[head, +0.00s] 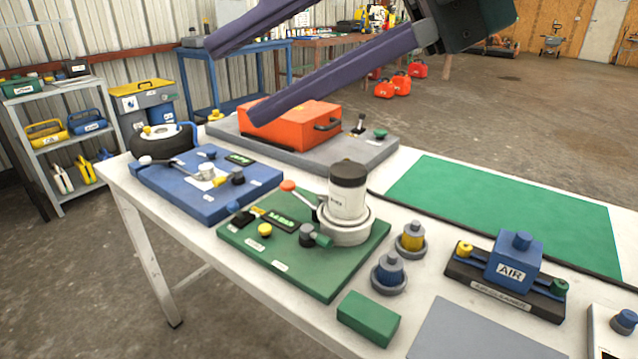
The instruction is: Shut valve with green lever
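A green board (345,262) on the white table carries a white canister with a dark cap (348,190). At its front is a dark valve (306,232) with a short green lever (323,241) pointing right. A lever with an orange knob (288,186) reaches left from the canister's base. My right gripper (232,85) comes in from the top right, its two long purple fingers spread wide and empty. It hangs above the back of the table, apart from the green valve; the lower finger crosses in front of an orange box (290,125). My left gripper is not in view.
A blue board (205,205) with a yellow-levered valve (220,181) lies left. A grey board (375,150) lies behind. Yellow and blue knobbed pieces (411,238), a green block (368,318) and a blue AIR block (514,262) stand right. The green mat (505,210) is clear.

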